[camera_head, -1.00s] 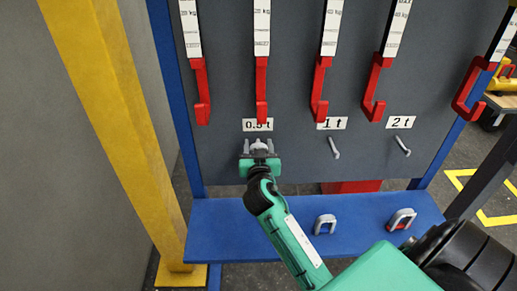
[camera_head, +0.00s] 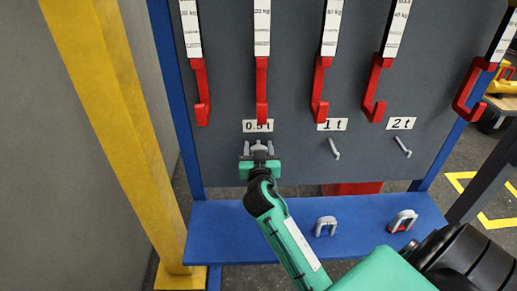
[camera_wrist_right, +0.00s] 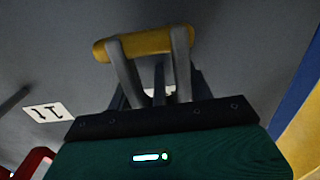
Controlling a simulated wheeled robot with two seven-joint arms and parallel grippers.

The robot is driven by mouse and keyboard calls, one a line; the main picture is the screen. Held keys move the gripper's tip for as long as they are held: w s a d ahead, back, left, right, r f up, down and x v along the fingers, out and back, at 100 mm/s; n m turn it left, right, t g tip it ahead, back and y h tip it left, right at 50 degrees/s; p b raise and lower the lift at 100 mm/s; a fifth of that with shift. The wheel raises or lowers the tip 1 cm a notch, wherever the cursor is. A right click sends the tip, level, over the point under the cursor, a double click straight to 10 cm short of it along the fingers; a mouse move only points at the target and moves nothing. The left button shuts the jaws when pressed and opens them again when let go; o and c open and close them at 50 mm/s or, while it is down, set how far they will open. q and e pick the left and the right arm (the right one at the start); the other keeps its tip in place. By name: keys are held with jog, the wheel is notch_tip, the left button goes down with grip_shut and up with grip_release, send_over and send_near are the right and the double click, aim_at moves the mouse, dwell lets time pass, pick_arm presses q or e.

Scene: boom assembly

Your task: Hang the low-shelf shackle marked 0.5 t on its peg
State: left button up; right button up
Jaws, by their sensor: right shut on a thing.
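My right gripper (camera_head: 259,164) is shut on a grey shackle (camera_head: 258,149), in front of the grey board just below the 0.5 t label (camera_head: 258,126). In the right wrist view the shackle shows as two grey legs (camera_wrist_right: 182,62) with a yellow bar (camera_wrist_right: 148,43) across them, beyond my right gripper (camera_wrist_right: 150,95). The 0.5 t peg is hidden behind the shackle and gripper. I cannot tell whether the shackle is around the peg or only in front of it. My left gripper is not in view.
Bare pegs stick out under the 1 t (camera_head: 334,148) and 2 t (camera_head: 403,147) labels. Two other shackles stand on the blue shelf (camera_head: 225,232), a small one (camera_head: 325,226) and a larger one (camera_head: 402,220). Red hooks (camera_head: 262,95) hang above. A yellow post (camera_head: 125,130) stands left.

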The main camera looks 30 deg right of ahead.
jog(key=o, duration=1.3)
jog(key=shift+f, duration=0.15)
jog(key=shift+o, duration=0.2)
jog(key=shift+s+a+f, duration=0.1)
jog(key=shift+s+f, duration=0.05)
jog(key=shift+s, duration=0.05)
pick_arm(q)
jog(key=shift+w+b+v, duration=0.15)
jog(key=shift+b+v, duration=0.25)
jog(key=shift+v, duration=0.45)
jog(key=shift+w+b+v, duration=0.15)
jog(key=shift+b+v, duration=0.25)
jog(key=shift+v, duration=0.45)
pick_arm(e)
jog(key=v, duration=1.3)
jog(key=shift+s+a, duration=0.15)
jog(key=shift+a, duration=0.05)
